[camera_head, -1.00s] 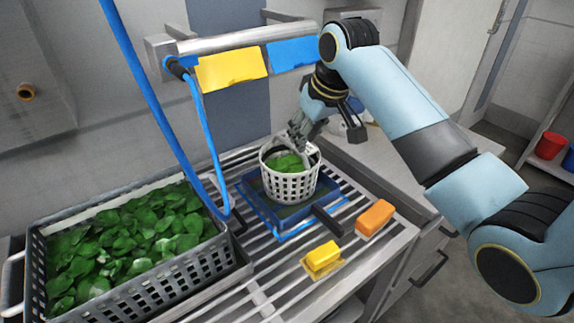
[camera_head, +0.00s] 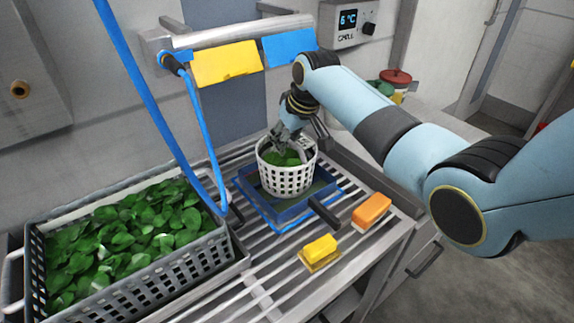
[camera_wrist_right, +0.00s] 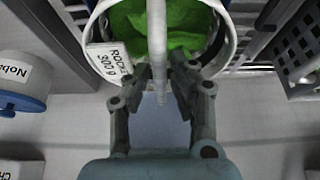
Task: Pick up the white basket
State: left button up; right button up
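The white basket (camera_head: 288,181) stands upright on a blue tray (camera_head: 243,194) in the head view, with green leaves inside. My right gripper (camera_head: 284,147) is at its rim, reaching down from above. In the right wrist view, the basket (camera_wrist_right: 229,40) is at the top, with its white handle (camera_wrist_right: 157,45) running between the two fingers of my right gripper (camera_wrist_right: 152,72). The fingers are apart, one each side of the handle, with a gap visible. A white label (camera_wrist_right: 107,62) is on the basket's side. My left gripper is out of view.
A grey crate (camera_head: 186,268) of leaves stands at the left on the slatted rack. A yellow block (camera_head: 320,250) and an orange block (camera_head: 371,210) lie right of the tray. A blue hose (camera_head: 150,110) hangs in front of the wall.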

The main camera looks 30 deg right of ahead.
grip_shut()
jog(key=shift+r, duration=0.15)
dwell(0.6)
